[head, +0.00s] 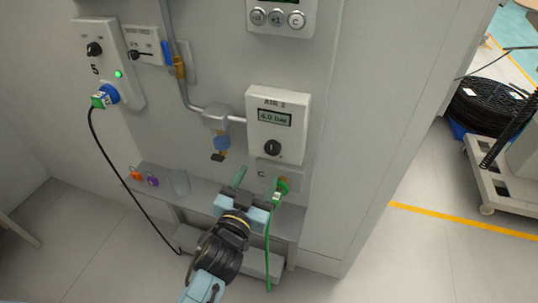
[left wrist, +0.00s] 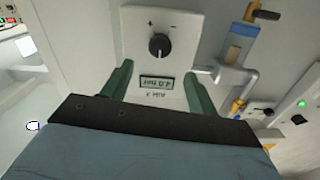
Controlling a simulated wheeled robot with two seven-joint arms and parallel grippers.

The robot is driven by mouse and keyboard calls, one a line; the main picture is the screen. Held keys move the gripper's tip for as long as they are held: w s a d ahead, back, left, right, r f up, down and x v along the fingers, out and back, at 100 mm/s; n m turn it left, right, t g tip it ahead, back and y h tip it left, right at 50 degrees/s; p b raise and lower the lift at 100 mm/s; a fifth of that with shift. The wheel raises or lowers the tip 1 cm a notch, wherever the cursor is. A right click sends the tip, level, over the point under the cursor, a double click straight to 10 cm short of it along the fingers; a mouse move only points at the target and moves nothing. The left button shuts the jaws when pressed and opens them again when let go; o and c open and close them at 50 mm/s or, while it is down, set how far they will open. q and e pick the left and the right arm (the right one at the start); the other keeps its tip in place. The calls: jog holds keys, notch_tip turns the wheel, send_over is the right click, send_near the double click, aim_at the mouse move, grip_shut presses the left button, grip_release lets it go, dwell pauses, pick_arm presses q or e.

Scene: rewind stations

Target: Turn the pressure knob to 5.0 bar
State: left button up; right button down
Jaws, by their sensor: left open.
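The black pressure knob (head: 272,147) is on the front of the white AIR 2 box (head: 262,98) on the wall. The display (head: 274,117) above it reads 4.0 bar. In the left wrist view the knob (left wrist: 159,45) and display (left wrist: 160,82) appear upside down, with plus and minus marks by the knob. My left gripper (head: 260,181) is open and empty, below the box in the head view. Its green fingers (left wrist: 157,70) frame the display in the left wrist view, with the knob beyond the tips, apart from them. My right gripper is not in view.
A green plug and cable (head: 279,190) hang just right of my left gripper. A pipe with a blue-handled valve (head: 221,143) is left of the box. A grey shelf (head: 205,200) below holds small items and a glass (head: 180,183). A button panel (head: 281,15) is above.

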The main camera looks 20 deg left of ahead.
aim_at(271, 150)
pick_arm(q)
jog(key=w, duration=0.9)
jog(key=shift+d, duration=0.15)
jog(key=c, duration=1)
